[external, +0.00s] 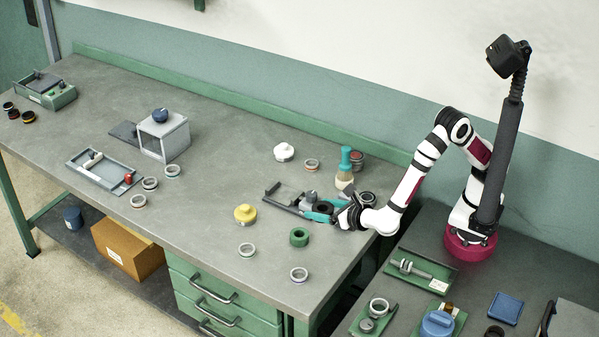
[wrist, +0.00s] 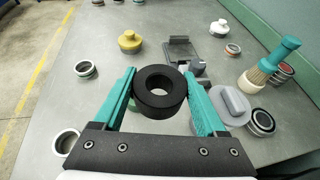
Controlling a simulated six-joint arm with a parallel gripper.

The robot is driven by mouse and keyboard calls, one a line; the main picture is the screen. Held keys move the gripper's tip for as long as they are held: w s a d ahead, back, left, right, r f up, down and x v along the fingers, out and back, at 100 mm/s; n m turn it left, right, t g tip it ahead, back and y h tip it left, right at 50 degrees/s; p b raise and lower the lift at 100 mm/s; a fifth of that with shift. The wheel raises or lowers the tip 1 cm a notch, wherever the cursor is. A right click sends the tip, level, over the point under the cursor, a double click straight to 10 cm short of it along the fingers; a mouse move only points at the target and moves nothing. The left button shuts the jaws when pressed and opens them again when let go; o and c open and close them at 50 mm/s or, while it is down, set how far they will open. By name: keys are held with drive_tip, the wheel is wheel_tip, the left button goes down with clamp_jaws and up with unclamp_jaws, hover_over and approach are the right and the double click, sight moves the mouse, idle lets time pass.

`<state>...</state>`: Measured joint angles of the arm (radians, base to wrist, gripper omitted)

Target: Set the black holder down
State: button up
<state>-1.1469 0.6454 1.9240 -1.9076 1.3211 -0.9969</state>
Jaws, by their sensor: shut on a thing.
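The black holder (wrist: 160,107) is a thick black ring with a round hole. In the wrist view it sits between the teal fingers of my gripper (wrist: 160,88), which are shut on its sides. The grey table shows beyond it; I cannot tell the height between them. In the external view my gripper (external: 324,213) is low over the right part of the bench, at the near end of a dark fixture (external: 284,199). The holder cannot be made out clearly there.
A teal-handled brush (external: 345,168) stands behind my gripper. A yellow-lidded piece (external: 245,214), a green ring (external: 299,237) and metal rings (external: 247,250) (external: 299,275) lie nearby. A grey-lidded round piece (wrist: 232,104) is right of the fingers. Bare bench lies between the rings.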

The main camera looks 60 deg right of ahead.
drive_tip(key=w+d+m+g+h, duration=0.1)
drive_tip(key=w+d+m+h, duration=0.1)
drive_tip(key=w+d, duration=0.35)
drive_tip(key=w+d+m+h, duration=0.1)
drive_tip(key=w+d+h, duration=0.1)
drive_tip(key=w, duration=0.7)
hover_over(272, 231)
drive_tip(key=shift+m+g, duration=0.3)
drive_tip(key=f, duration=0.6)
drive_tip(key=shift+d, duration=0.2)
drive_tip(key=shift+a+f, duration=0.2)
drive_tip(key=shift+f, duration=1.8)
drive_tip(key=shift+f, duration=0.15)
